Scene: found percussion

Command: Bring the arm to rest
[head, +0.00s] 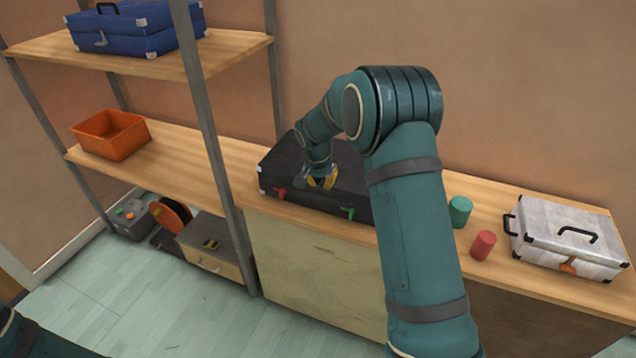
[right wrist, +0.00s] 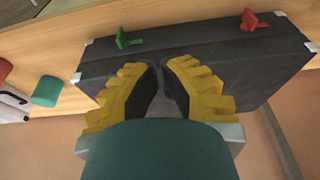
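My right arm reaches over the long counter, and its right gripper (head: 322,181) with yellow fingers is over the black case (head: 345,165). I cannot tell whether the fingers touch the lid. My left gripper is out of view; only part of my left arm shows at the lower left.
A green cylinder (head: 460,211) and a red cylinder (head: 482,246) stand right of my arm, beside a silver case (head: 568,236). A shelf unit at left holds a blue case (head: 135,30) and an orange bin (head: 111,134). Its post (head: 208,130) stands left of the black case.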

